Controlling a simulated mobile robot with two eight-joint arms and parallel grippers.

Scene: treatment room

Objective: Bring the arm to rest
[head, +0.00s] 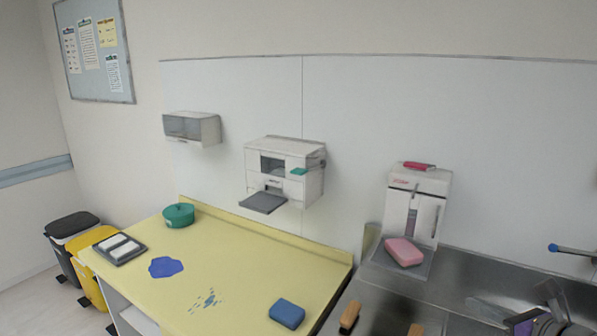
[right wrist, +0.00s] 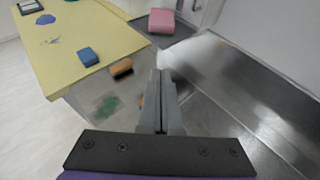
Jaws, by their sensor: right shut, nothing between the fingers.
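My right gripper (head: 548,297) shows at the lower right of the head view, over the steel counter. In the right wrist view its two fingers (right wrist: 161,98) are together with nothing between them. Part of the arm is cut off by the head view's lower edge. My left gripper is in neither view.
The steel sink counter (head: 478,268) lies under the right gripper. A pink sponge (head: 404,251) sits by a white dispenser (head: 416,205). Brown-handled brushes (head: 349,317) lie nearer. A blue sponge (head: 287,313) and green pot (head: 179,215) stand on the yellow counter (head: 235,255).

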